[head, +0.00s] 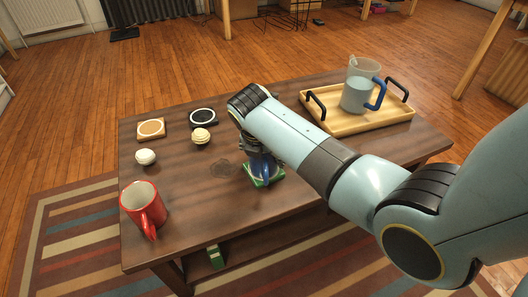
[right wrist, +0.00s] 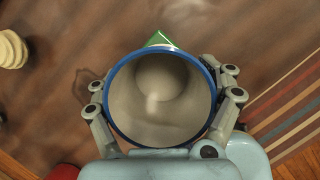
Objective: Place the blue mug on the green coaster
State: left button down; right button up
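The blue mug (right wrist: 160,98), with a blue rim and cream inside, sits between the fingers of my right gripper (right wrist: 163,100), which close on both its sides. In the head view a blue part of the mug (head: 265,166) shows below my right wrist, mostly hidden by the arm. The green coaster (head: 262,183) is directly under it on the table; a green corner (right wrist: 158,39) shows past the mug's rim in the right wrist view. I cannot tell whether the mug touches the coaster. My left gripper is not in view.
On the wooden table (head: 205,222) stand a red mug (head: 140,203), two small round pale objects, a tan coaster (head: 151,129) and a dark-rimmed coaster (head: 203,118). A wooden tray (head: 335,122) at the right holds a light blue vessel with a blue handle.

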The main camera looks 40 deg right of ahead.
jog(key=o, duration=0.4)
jog(key=shift+c, duration=0.2)
jog(key=shift+r, duration=0.35)
pick_arm(q)
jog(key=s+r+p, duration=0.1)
jog(key=p, duration=0.1)
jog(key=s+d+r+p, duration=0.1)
jog(key=p, duration=0.1)
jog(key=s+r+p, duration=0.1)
jog(key=p, duration=0.1)
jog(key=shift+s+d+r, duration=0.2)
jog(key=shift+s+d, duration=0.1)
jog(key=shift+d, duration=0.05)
pick_arm(e)
jog(key=v, duration=1.1)
jog(key=shift+s+a+r, duration=0.15)
jog(key=shift+s+r, duration=0.05)
jog(key=shift+r, duration=0.05)
